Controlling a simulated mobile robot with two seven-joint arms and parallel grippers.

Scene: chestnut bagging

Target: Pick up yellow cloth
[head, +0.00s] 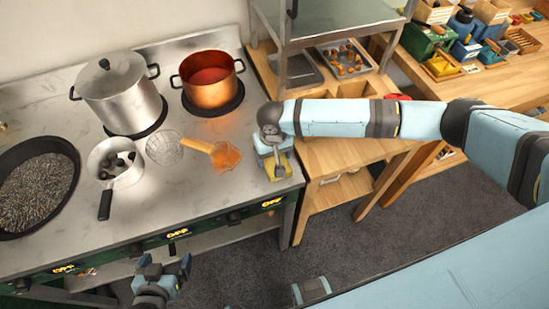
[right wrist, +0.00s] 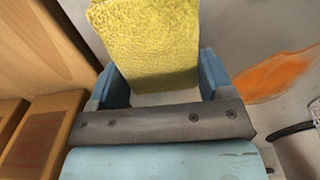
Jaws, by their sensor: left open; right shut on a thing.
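The yellow cloth (head: 280,169) is at the right front corner of the stove top, partly hidden by my right gripper (head: 274,168). In the right wrist view the cloth (right wrist: 150,45) looks like a thick, rough yellow slab between the two blue fingers of my right gripper (right wrist: 162,80), which is shut on it. I cannot tell whether the cloth still touches the stove top. My left gripper (head: 165,266) is open and empty, low in front of the stove.
On the stove (head: 200,195) stand a steel pot (head: 120,95), a copper pot (head: 210,88), a white saucepan (head: 118,175) and a dark pan (head: 38,185). A wire skimmer (head: 165,148) lies by an orange patch (head: 225,157). A wooden counter (head: 335,152) adjoins on the right.

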